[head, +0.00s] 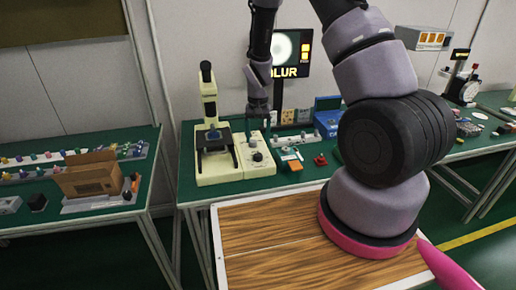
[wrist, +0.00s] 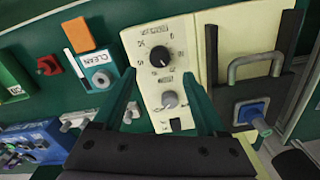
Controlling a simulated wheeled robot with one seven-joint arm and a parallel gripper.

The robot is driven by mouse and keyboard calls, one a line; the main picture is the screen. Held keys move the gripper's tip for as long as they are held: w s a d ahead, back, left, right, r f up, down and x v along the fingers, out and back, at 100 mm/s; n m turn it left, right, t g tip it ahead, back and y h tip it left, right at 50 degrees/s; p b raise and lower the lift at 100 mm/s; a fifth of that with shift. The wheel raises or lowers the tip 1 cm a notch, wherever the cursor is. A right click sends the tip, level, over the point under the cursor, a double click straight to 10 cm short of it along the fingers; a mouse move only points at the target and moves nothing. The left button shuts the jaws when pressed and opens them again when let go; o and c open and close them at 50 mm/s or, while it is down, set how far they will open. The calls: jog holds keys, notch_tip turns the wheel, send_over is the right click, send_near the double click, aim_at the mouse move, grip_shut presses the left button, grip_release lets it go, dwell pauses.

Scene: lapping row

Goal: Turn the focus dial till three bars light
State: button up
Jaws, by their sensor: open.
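In the wrist view, a cream control panel (wrist: 158,30) carries a black dial (wrist: 160,57) with scale marks around it, a grey round knob (wrist: 170,99) and a small black switch. No label shows which is the focus dial. My gripper (wrist: 159,76) is open and empty, its teal fingers either side of the panel's knobs, touching neither that I can see. In the head view my gripper (head: 257,112) hangs over the control box (head: 258,158). The screen (head: 285,48) shows a pale blurred disc, a partly hidden word ending "LUR", and a yellow bar column (head: 304,43) too small to count surely.
A cream microscope (head: 208,105) stands left of the box; its stage holds a blue piece (wrist: 252,111). Right of the box are an orange-topped block (head: 294,165), a red button (head: 320,160) and a blue box (head: 328,120). A wooden-topped surface (head: 265,235) lies in front.

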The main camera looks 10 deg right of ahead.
jog(key=shift+r, duration=1.8)
jog(key=s+d+r+t+y, duration=0.1)
jog(key=s+d+r+t, duration=0.15)
jog(key=r, duration=0.95)
jog(key=s+d+r+t, duration=0.1)
jog(key=s+r, duration=0.2)
jog(key=r, duration=0.9)
jog(key=s+d+r+t+y, duration=0.1)
jog(key=s+d+r+t, duration=0.1)
jog(key=s+r, duration=1.1)
jog(key=s+t, duration=0.1)
jog(key=s, duration=0.3)
jog(key=shift+d+r+m+t, duration=0.2)
jog(key=shift+r+m+t, duration=0.1)
jog(key=shift+r+t, duration=0.1)
